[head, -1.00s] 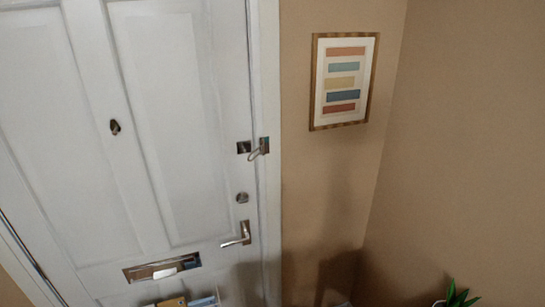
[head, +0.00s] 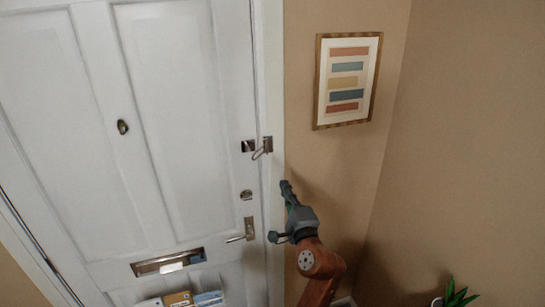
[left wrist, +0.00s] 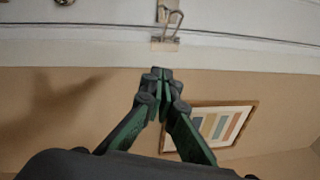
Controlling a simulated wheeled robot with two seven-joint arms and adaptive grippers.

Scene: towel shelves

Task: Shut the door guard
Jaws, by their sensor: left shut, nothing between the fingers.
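The door guard (head: 266,145) is a small metal fitting at the right edge of the white door (head: 165,120). Its plate sits on the door frame and its loop juts toward a small catch plate (head: 248,146) on the door. In the left wrist view the guard (left wrist: 165,44) shows at the top centre, with its loop standing out from the plate. My left gripper (head: 286,186) is shut and empty, below and right of the guard and apart from it. Its closed fingertips also show in the left wrist view (left wrist: 157,76). My right gripper is not in view.
A lever handle (head: 243,231), a round lock (head: 246,195) and a letter slot (head: 168,262) are on the door below the guard. A framed picture (head: 347,81) hangs on the wall to the right. A plant (head: 456,296) stands at the lower right.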

